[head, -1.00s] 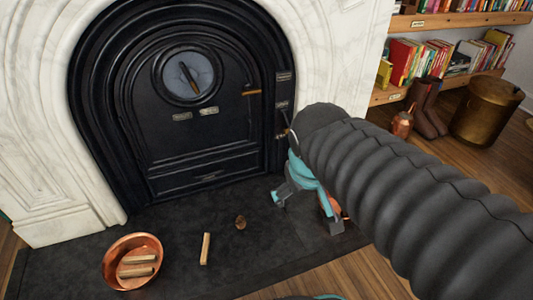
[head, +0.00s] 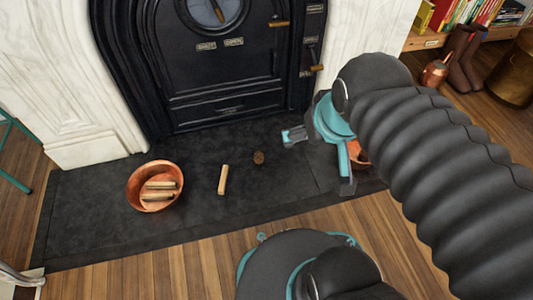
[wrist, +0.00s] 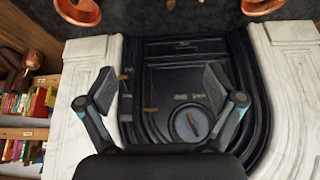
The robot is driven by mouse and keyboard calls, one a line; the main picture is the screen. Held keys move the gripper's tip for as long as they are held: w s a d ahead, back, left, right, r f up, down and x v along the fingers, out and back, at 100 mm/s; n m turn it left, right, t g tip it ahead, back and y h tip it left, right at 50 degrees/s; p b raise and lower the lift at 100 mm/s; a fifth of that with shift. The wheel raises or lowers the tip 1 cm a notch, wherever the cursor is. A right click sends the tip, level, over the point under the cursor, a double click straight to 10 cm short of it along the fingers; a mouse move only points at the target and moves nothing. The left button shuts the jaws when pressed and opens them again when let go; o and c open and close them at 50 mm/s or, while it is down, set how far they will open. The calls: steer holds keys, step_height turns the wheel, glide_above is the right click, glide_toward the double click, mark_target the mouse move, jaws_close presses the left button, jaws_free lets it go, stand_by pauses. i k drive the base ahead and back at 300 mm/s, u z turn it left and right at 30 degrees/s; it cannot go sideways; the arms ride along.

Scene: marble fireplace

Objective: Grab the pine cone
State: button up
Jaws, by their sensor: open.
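The small brown pine cone (head: 259,157) lies on the dark hearth slab (head: 95,215), just right of a stick of wood. In the wrist view the pine cone (wrist: 171,5) shows only at the top edge, partly cut off. My gripper (head: 320,162) is open and empty, to the right of the pine cone in the head view and apart from it. In the wrist view its two fingers (wrist: 160,90) are spread wide, with the fireplace door between and beyond them.
The wood stick (head: 223,180) lies left of the pine cone. A copper bowl (head: 136,190) holding wood pieces stands farther left. Another copper vessel (head: 363,158) is partly hidden behind my gripper. The black fireplace door (head: 225,75) stands behind the hearth. Bare slab surrounds the pine cone.

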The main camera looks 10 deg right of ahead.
mark_target(259, 157)
steer(key=u, duration=2.35)
steer(key=i, duration=0.7)
steer(key=z, duration=1.75)
